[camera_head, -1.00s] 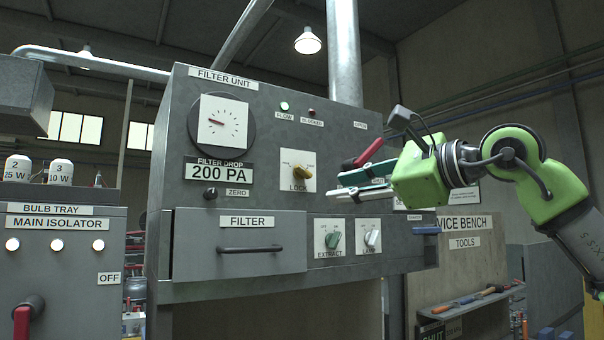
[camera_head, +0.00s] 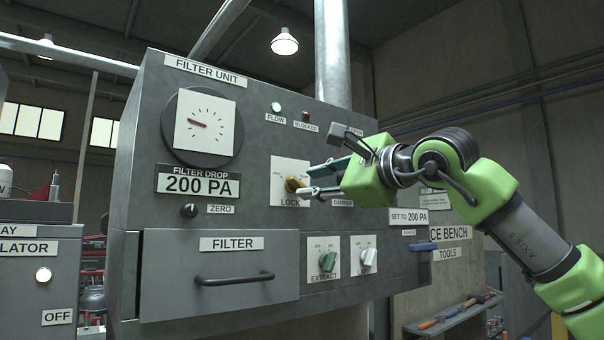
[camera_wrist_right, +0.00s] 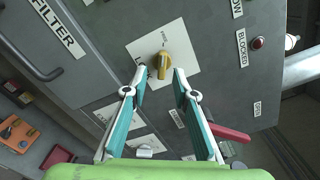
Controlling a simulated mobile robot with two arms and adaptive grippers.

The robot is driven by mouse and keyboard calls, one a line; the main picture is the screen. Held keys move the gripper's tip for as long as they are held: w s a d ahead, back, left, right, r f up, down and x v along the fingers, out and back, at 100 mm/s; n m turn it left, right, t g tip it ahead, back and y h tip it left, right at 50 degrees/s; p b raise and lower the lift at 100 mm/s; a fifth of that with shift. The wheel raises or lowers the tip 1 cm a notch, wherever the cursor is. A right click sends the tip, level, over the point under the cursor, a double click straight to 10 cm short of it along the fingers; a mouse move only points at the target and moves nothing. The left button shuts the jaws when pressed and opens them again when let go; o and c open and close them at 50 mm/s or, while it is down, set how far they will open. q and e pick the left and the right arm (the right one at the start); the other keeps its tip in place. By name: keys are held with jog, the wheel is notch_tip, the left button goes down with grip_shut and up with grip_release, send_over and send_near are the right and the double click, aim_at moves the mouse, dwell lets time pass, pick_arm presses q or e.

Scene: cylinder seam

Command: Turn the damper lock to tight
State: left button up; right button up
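The damper lock is a yellow knob (camera_head: 292,184) on a white plate (camera_head: 284,167) marked LOCK, on the front of the filter unit. My right gripper (camera_head: 304,181) is open at the lock plate. In the right wrist view its two teal fingers are spread, with the knob just ahead of and between their tips. I cannot tell whether a tip touches it. My left gripper is not in view.
A red lever (camera_wrist_right: 229,132) lies beside my right finger in the wrist view. Below are the EXTRACT switch (camera_head: 328,261), the LAMP switch (camera_head: 368,257) and the filter drawer with its handle (camera_head: 234,279). The dial (camera_head: 204,124) is up left; the display (camera_head: 197,184) reads 200 PA.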

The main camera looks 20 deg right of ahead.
aim_at(300, 184)
jog(key=x, duration=0.1)
jog(key=p+x, duration=0.1)
jog(key=x, duration=0.1)
jog(key=shift+r, duration=0.25)
jog(key=shift+w, duration=0.1)
jog(key=shift+w+a+f, duration=0.1)
jog(key=shift+w+f, duration=0.1)
jog(key=shift+w, duration=0.05)
jog(key=shift+s, duration=0.1)
grip_shut()
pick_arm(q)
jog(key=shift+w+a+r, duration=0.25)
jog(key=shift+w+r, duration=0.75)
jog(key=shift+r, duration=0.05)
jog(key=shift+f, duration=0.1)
